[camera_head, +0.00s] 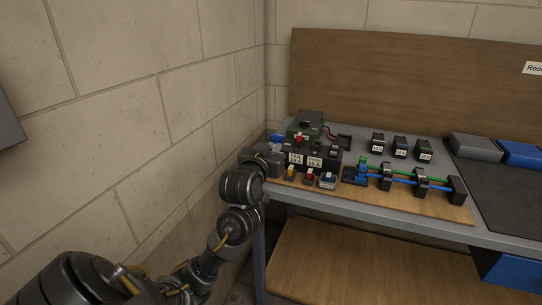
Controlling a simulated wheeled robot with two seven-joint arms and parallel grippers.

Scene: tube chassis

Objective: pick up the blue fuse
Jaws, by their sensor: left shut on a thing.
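My left gripper (264,156) is at the left end of the table, beside the black fuse box (312,158). It is shut on a small blue piece (277,137), which I take for the blue fuse; only a little of it shows beyond the dark gripper, and the fingertips are hard to make out. In front of the box are a yellow-topped holder (290,173), a red-topped holder (309,176) and a blue-and-white holder (327,180). My right gripper is not in view.
A green-and-black unit (305,126) with a red lead stands behind the box. Several labelled black blocks (400,147) stand at the back. Green and blue tubes (405,180) run through black supports to the right. A dark mat (508,192) lies farther right.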

